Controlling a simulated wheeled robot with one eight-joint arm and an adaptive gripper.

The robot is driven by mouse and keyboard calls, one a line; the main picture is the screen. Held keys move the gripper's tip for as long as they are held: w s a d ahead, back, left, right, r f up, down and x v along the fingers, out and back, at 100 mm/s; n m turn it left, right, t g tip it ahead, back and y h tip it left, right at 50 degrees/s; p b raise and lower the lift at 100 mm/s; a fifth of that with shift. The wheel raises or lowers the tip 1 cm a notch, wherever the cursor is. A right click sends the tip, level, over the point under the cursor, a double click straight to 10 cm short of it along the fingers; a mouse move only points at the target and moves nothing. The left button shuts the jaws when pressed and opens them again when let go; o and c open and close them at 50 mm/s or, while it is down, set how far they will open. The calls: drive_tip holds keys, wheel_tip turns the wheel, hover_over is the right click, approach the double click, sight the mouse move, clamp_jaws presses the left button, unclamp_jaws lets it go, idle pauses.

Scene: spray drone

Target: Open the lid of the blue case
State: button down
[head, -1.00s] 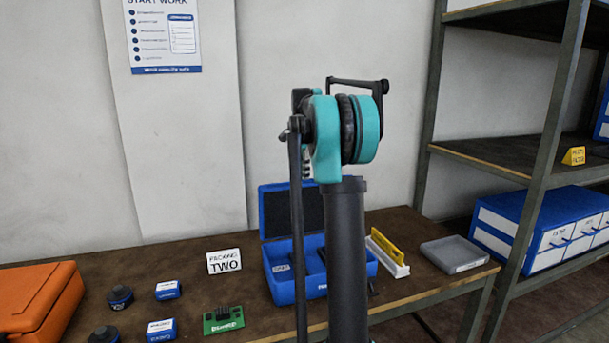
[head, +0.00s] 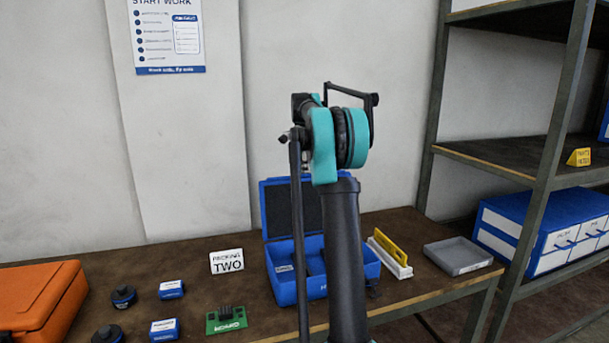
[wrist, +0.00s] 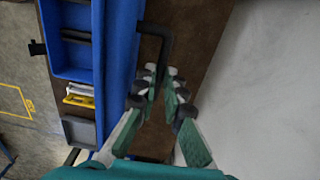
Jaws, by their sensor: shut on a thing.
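The blue case (head: 287,291) stands on the workbench with its lid (head: 265,212) raised, standing roughly upright at the back. The lid's inner face is dark. My arm hides the right part of the case and lid in the head view, and my gripper is not seen there. In the wrist view, the blue case (wrist: 72,73) lies at the left and the lid (wrist: 116,62) shows nearly edge-on. A dark bent handle (wrist: 166,36) sticks out from the lid. My gripper (wrist: 163,76) is shut on the end of this handle.
A yellow piece in a white holder (head: 390,253) and a grey tray (head: 458,256) stand right of the case. A "TWO" sign (head: 227,262), green board (head: 226,320) and orange case (head: 38,297) are left. The wall (head: 400,110) is close behind.

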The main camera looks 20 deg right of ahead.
drive_tip(key=c, duration=1.6)
unclamp_jaws()
drive_tip(key=r, duration=1.2)
drive_tip(key=shift+w, duration=0.2)
